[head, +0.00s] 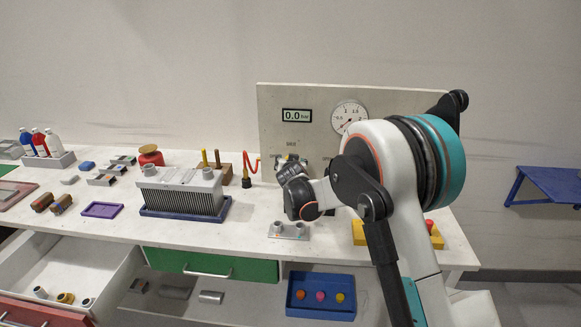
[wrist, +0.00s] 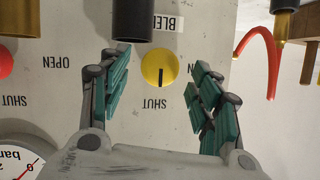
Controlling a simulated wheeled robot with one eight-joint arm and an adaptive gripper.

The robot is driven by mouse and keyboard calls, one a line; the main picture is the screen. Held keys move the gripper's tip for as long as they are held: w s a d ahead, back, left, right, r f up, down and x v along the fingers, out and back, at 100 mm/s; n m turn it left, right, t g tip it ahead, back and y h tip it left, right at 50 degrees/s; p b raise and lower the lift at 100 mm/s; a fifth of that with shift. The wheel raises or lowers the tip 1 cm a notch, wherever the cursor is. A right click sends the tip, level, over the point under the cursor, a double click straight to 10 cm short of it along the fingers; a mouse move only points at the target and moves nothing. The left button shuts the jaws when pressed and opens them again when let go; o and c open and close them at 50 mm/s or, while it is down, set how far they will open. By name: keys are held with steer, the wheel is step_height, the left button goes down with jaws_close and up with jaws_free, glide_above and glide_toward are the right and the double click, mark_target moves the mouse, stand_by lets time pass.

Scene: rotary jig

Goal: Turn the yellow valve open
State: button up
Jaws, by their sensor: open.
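The round yellow valve (wrist: 160,68) is on the pale panel in the wrist view, and its black mark points down at a SHUT label (wrist: 155,103). A partly covered label starting "BLE" is above it. My gripper (wrist: 160,64) is open, with one teal finger on each side of the valve and a visible gap at both sides. I cannot tell how deep the fingertips reach around it. The right finger covers the panel just right of the valve. In the head view my gripper (head: 289,165) is at the panel's face, and my arm hides the valve there.
The panel (head: 272,110) carries a display (head: 297,115) reading 0.0 bar and a dial gauge (head: 348,115). A dark cylinder (wrist: 132,18) juts near the valve; a red knob (wrist: 4,62) is at left. A finned block (head: 182,188) stands on the bench. Drawers below are open.

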steer(key=shift+x, duration=1.3)
steer(key=shift+c, duration=0.6)
steer(key=c, duration=1)
steer(key=shift+o, duration=0.2)
steer(key=shift+r, duration=0.1)
steer(key=shift+a+f+n+t+h+b, duration=0.15)
steer(key=shift+n+t+h+b, duration=0.1)
steer(key=shift+n+h, duration=1.45)
steer(key=shift+a+f+n+t+h+b, duration=0.25)
steer(key=shift+n+h, duration=0.8)
steer(key=shift+n, duration=1.4)
steer(key=shift+r+n+t+h+b, duration=0.15)
steer(key=shift+n+t+h, duration=0.15)
steer(key=shift+n+h, duration=1.4)
steer(key=shift+n+y, duration=0.35)
steer(key=shift+n, duration=0.2)
